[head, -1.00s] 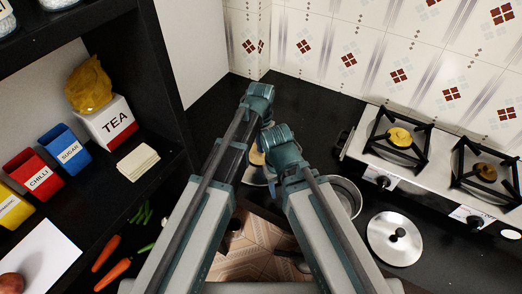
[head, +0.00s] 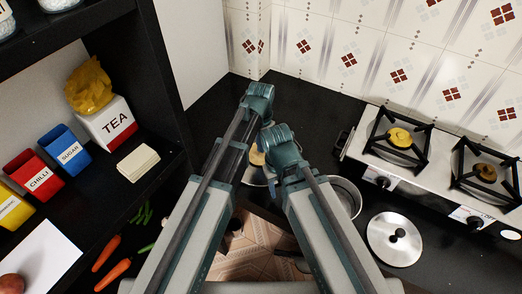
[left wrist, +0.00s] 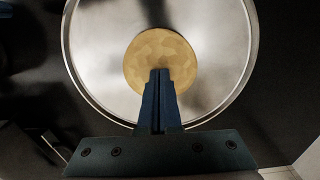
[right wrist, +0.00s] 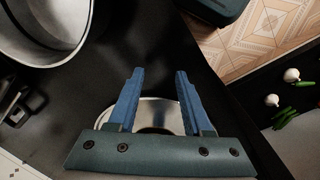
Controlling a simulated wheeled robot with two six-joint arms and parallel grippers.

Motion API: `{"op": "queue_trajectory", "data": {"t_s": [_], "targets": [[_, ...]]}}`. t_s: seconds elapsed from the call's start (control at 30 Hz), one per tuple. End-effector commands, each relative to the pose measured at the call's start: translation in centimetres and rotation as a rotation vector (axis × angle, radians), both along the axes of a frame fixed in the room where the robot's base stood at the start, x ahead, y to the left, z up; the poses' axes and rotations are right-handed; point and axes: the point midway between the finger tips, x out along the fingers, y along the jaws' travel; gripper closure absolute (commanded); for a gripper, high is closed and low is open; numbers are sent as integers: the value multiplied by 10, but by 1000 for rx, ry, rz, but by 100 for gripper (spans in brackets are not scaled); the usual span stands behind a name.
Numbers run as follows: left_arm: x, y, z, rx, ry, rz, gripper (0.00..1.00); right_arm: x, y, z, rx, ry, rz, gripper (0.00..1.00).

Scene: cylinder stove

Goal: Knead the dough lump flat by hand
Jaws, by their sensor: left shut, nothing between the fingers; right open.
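The dough lump (left wrist: 150,48) is a tan, rounded disc in the middle of a round steel plate (left wrist: 90,65) in the left wrist view. In the head view the dough (head: 257,157) and plate (head: 254,179) show partly between my arms. My left gripper (left wrist: 160,72) is shut and empty, its tips over the dough's near edge; I cannot tell if they touch it. My right gripper (right wrist: 159,73) is open and empty above the dark counter. Steel shows behind its fingers.
A steel pot (right wrist: 15,42) stands beside my right gripper. A lid (head: 382,240) with a black knob lies to the right, below the stove (head: 362,155). The back corner counter is clear.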

Motion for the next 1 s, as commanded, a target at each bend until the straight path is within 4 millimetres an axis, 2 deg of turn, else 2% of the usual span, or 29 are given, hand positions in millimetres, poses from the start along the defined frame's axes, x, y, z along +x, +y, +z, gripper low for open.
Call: {"op": "queue_trajectory", "data": {"t_s": [0.4, 0.77, 1.0], "targets": [[0, 0, 30, 0, 0, 0, 100, 0, 0, 30, 0, 0, 0, 50], [0, 0, 30, 0, 0, 0, 100, 0, 0, 30, 0, 0, 0, 50], [0, 0, 45, 0, 0, 0, 100, 0, 0, 45, 0, 0, 0, 50]]}}
